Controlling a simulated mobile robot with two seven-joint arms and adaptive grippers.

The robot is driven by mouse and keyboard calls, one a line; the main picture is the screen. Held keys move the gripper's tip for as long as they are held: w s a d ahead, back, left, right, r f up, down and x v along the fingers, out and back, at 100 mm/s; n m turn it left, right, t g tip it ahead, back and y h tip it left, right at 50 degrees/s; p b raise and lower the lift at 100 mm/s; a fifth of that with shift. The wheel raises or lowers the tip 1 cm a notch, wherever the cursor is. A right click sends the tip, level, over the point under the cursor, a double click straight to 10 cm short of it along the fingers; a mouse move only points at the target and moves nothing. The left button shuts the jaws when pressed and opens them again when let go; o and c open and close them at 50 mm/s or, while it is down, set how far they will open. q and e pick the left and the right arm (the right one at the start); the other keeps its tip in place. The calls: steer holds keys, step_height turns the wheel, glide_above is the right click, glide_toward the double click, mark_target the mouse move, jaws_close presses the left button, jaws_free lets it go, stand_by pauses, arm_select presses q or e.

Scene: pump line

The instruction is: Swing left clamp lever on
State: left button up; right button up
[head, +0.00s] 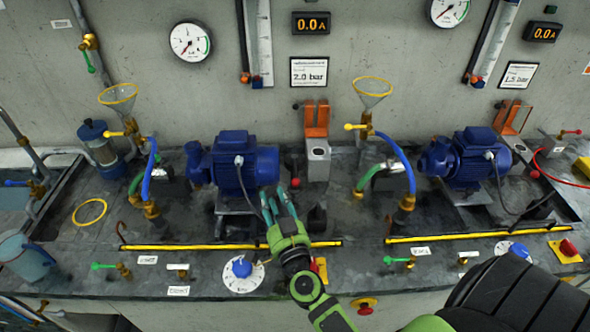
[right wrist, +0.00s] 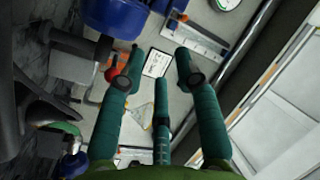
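A red ball knob (head: 296,183), which looks like the left clamp lever's end, stands between the left blue pump (head: 238,165) and a grey block (head: 318,160). In the right wrist view a red knob (right wrist: 111,75) shows beside my left-hand finger; I cannot tell whether they touch. My right gripper (head: 280,204) reaches over the bench in front of the left pump, just below and left of the knob. Its teal fingers (right wrist: 160,62) are spread, with nothing between them. The lever's arm is mostly hidden. My left gripper is not in view.
A yellow bar (head: 200,246) runs along the bench before the left pump. A black part (head: 317,216) stands right of my gripper. A blue hose (head: 151,168) and funnel (head: 118,94) are at left. A blue dial (head: 242,268) is in front.

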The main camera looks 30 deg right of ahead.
steer(key=d+f+m+g+h, duration=0.2)
steer(key=d+h, duration=0.1)
steer(key=s+d+f+m+g+h, duration=0.1)
steer(key=d+m, duration=0.1)
steer(key=shift+d+f+h, duration=0.1)
steer(key=shift+d+h, duration=0.15)
steer(key=shift+h, duration=0.05)
steer(key=shift+w+d+f, duration=0.1)
steer(key=shift+d, duration=0.1)
glide_toward(294, 157)
steer(key=x, duration=0.5)
steer(key=shift+w+d+f, duration=0.1)
steer(key=shift+w+f, duration=0.05)
steer(key=shift+f, duration=0.1)
jaws_close()
